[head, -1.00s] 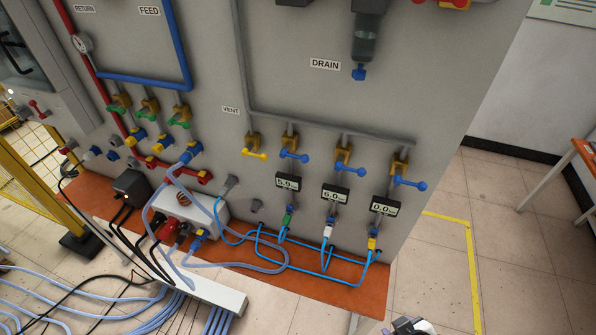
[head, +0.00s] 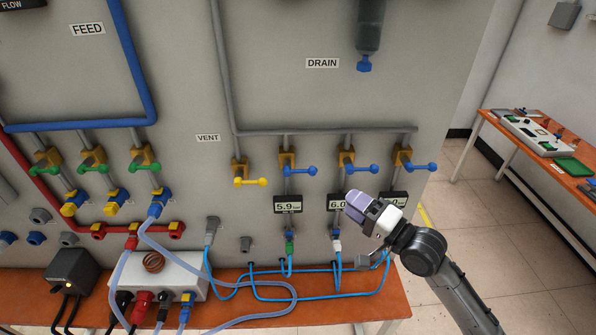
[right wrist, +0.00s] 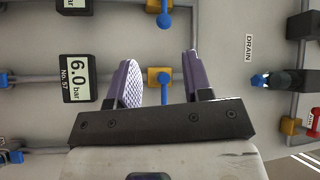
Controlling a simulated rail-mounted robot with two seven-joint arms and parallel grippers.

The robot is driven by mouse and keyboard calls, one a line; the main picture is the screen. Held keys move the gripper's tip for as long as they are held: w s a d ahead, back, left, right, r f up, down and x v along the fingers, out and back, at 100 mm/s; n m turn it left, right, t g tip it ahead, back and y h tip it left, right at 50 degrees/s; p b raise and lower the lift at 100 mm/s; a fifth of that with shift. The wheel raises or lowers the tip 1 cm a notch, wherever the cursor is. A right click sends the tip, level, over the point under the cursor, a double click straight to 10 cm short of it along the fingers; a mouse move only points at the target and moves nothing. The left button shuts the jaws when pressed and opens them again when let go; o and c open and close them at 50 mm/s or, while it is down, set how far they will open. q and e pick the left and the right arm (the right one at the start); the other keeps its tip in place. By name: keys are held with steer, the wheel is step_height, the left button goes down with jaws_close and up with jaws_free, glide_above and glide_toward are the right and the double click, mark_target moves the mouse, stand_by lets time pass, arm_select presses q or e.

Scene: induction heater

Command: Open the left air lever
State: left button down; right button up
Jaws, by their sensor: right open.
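Three blue air levers on yellow valves sit in a row on the grey panel, all with handles pointing right. The left air lever (head: 304,170) is above the 5.9 gauge (head: 287,204); in the right wrist view it shows at the top edge (right wrist: 164,19). The middle lever (head: 360,169) appears between my open fingers in the right wrist view (right wrist: 164,97), beyond them. My right gripper (head: 362,207) is open and empty, in front of the 6.0 gauge (right wrist: 79,78), below and right of the left lever. My left gripper is out of view.
The right blue lever (head: 420,167) is further right, and a yellow lever (head: 250,182) is at the left under the VENT label. Blue hoses (head: 300,298) hang below the gauges over the orange ledge (head: 345,307). A table (head: 545,150) stands far right.

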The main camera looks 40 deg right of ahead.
mark_target(307, 171)
steer(key=shift+m, duration=0.9)
steer(key=x, duration=0.4)
steer(key=p+x, duration=0.1)
steer(key=x, duration=0.3)
steer(key=p+x, duration=0.1)
steer(key=x, duration=0.3)
steer(key=shift+a+r, duration=0.1)
steer(key=shift+r, duration=0.25)
steer(key=shift+p+x, duration=0.3)
steer(key=shift+x, duration=0.55)
steer(key=shift+f, duration=0.1)
jaws_close()
